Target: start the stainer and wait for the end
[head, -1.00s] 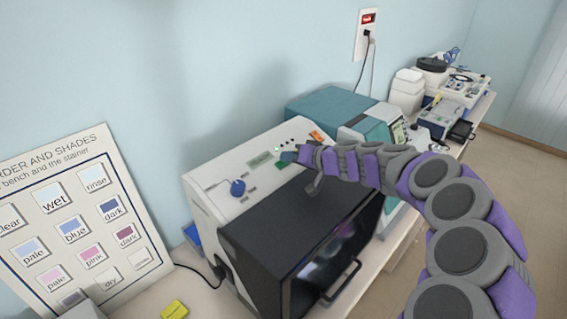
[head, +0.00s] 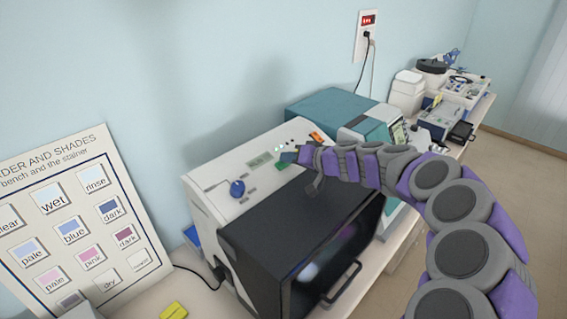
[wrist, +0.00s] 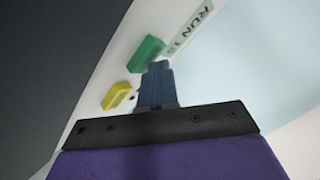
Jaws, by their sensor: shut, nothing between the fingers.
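The stainer is a white machine (head: 208,200) with a large dark front cover (head: 290,225) and a window with a handle. Its top panel carries a small display (head: 260,160), a blue knob (head: 237,188) and a green button (head: 282,165). My gripper (head: 289,157) is shut and empty, right beside the green button. In the wrist view, the shut fingertips (wrist: 158,68) lie next to the green button (wrist: 147,53); I cannot tell if they touch. A yellow button (wrist: 117,95) is near. The display (wrist: 192,30) there reads "RUN" and a partly legible number.
A teal machine (head: 325,108) stands behind the stainer, with more bench equipment (head: 450,95) farther right. A shade chart board (head: 85,225) leans at left. A yellow block (head: 173,311) lies at the front. A cable runs to the stainer's left side.

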